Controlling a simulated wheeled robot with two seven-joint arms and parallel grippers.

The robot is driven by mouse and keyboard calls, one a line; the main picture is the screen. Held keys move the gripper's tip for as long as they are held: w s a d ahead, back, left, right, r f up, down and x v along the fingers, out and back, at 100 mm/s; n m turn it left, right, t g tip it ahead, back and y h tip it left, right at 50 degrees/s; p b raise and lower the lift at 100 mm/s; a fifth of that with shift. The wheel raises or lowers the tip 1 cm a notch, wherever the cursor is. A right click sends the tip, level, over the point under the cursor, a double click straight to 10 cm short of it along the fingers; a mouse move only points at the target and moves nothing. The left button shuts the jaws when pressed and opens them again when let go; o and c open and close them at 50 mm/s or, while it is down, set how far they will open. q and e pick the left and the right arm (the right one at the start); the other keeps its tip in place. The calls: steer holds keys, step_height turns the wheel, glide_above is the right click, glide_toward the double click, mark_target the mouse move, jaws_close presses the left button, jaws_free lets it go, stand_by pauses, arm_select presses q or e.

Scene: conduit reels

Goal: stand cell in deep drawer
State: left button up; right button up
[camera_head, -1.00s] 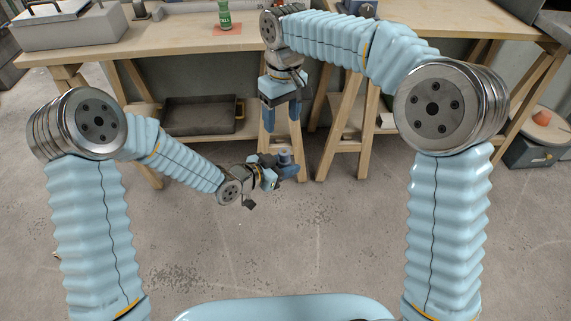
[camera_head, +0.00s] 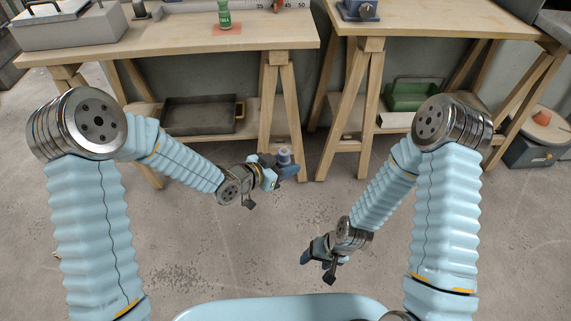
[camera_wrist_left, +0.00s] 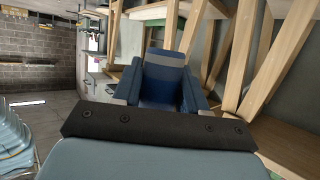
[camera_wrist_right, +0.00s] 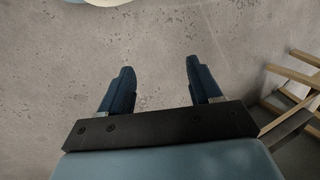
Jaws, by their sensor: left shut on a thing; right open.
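My left gripper (camera_head: 287,172) is held out over the floor in front of the benches, shut on a blue cylinder (camera_head: 284,156) with a pale top. In the left wrist view this blue cylinder (camera_wrist_left: 164,78) fills the space between the fingers (camera_wrist_left: 160,95). I cannot tell for sure that it is the cell. A green cylinder (camera_head: 224,18) with a white-lettered label stands upright on a red mat (camera_head: 228,30) on the left bench. My right gripper (camera_head: 306,256) is low over the floor; the right wrist view shows its fingers (camera_wrist_right: 158,75) apart and empty.
The left bench (camera_head: 160,42) holds a grey case (camera_head: 75,30); a dark tray (camera_head: 200,115) is on its lower shelf. The right bench (camera_head: 440,22) has a blue device (camera_head: 358,10) on top and a green container (camera_head: 412,94) below. The floor between is clear.

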steer(key=shift+s+a, duration=0.2)
steer(key=shift+s, duration=0.5)
steer(key=shift+s+a, duration=0.15)
steer(key=shift+s, duration=0.5)
